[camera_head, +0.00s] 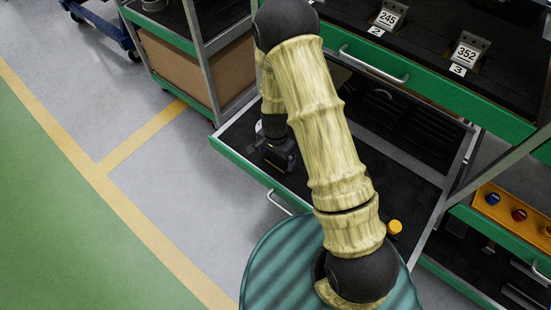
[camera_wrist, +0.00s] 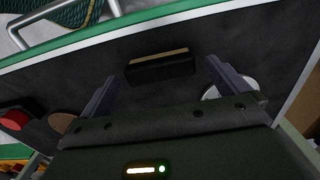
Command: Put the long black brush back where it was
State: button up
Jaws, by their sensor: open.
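A black block with a tan strip along its top edge (camera_wrist: 160,68), which looks like the long black brush, lies on the dark floor of an open drawer in the wrist view. My gripper (camera_wrist: 163,72) is open, with one finger on each side of the block and visible gaps between. Whether the fingers are level with the block or above it, I cannot tell. In the head view my gripper (camera_head: 280,157) is low over the front left part of the open drawer (camera_head: 243,163); the block cannot be made out there.
In the wrist view a red round piece (camera_wrist: 14,119), a brown disc (camera_wrist: 64,122) and a pale disc (camera_wrist: 215,92) lie near the fingers. A green upper drawer (camera_head: 385,69) overhangs behind. Floor at left is clear.

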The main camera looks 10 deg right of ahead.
notch_tip(320, 180, up, 9)
dwell(0.3)
jog(key=shift+r, duration=0.1)
dwell(0.4)
notch_tip(320, 180, up, 8)
jog(key=n+t, duration=0.1)
jog(key=n, duration=0.3)
send_over(276, 159)
jog(key=s+d, duration=0.4)
jog(key=s+d+r+n+t, duration=0.1)
jog(key=s+d+r+n, duration=0.4)
jog(key=s+r, duration=0.2)
jog(key=shift+s+d+r+t, duration=0.15)
jog(key=shift+t, duration=0.15)
